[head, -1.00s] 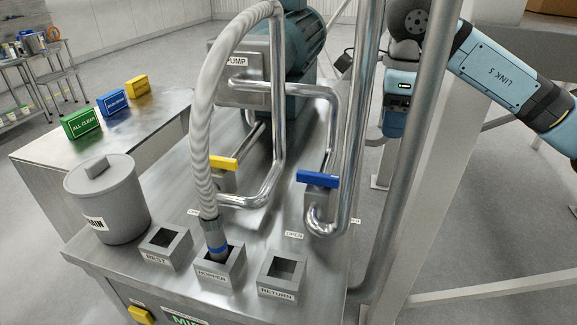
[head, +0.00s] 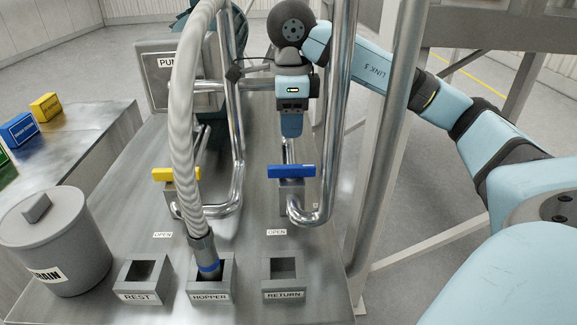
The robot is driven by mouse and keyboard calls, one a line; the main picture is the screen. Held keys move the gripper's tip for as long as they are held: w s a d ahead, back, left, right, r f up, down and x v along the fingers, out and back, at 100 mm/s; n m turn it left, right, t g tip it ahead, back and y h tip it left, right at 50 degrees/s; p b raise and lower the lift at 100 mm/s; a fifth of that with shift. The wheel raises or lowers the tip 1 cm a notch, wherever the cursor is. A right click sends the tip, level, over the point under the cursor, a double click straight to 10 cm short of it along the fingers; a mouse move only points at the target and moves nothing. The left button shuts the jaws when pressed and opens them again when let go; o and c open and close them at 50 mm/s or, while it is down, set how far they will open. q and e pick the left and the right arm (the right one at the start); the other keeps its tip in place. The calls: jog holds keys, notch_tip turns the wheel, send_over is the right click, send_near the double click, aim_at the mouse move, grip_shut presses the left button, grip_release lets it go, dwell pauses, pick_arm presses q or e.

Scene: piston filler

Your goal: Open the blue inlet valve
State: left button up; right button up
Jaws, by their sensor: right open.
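The blue inlet valve handle (head: 291,172) lies crosswise, left to right, on its valve body beside a bent steel pipe. A small OPEN label (head: 277,232) is on the steel top in front of it. My right gripper (head: 290,148) points down just behind and above the blue handle, near its middle. It is open; its fingertips are small and partly hidden, and I cannot tell whether they touch the handle. My left gripper is not in view.
A yellow valve handle (head: 176,174) and a ribbed hose (head: 186,120) stand to the left. The hose ends in the HOPPER socket (head: 212,296), between the REST socket (head: 138,297) and RETURN socket (head: 284,294). A steel post (head: 385,150) stands close to my right arm.

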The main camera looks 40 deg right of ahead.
aim_at(290, 166)
notch_tip(290, 166, down, 10)
jog(key=shift+w, duration=0.1)
dwell(0.4)
grip_shut()
